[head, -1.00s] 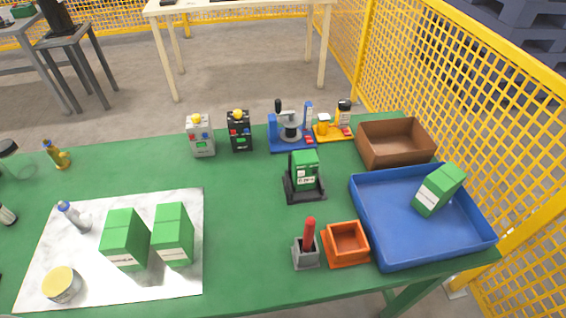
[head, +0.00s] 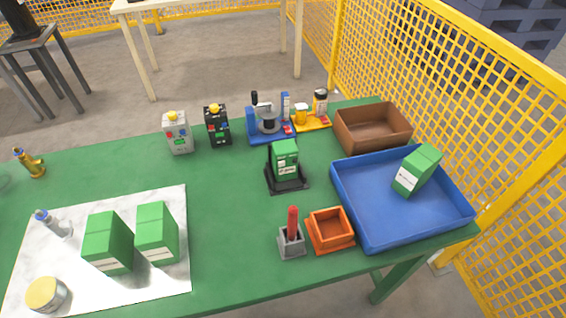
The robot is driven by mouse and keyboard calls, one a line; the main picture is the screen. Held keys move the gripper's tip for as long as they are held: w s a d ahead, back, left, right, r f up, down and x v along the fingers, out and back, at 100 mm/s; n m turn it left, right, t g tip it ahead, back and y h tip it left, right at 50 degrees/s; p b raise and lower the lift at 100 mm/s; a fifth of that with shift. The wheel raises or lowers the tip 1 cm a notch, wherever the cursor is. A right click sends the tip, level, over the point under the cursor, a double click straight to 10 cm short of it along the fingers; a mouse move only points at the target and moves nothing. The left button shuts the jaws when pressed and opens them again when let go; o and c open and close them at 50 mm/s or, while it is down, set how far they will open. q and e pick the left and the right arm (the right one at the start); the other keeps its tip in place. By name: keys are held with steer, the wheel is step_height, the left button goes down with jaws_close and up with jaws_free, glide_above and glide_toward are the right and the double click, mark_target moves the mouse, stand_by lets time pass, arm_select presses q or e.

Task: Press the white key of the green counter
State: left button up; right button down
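The green counter (head: 286,160) stands upright in a black base on the green table, near the middle of the head view. Its front has a small display and small markings. The white key is too small to tell apart for certain. Neither of my grippers shows in the head view, and nothing touches the counter.
An orange tray (head: 331,231) and a grey holder with a red stick (head: 292,238) stand in front of the counter. A blue tray (head: 400,226) holding a green box (head: 417,170) is to its right. Grey (head: 177,133) and black (head: 217,127) devices stand behind left.

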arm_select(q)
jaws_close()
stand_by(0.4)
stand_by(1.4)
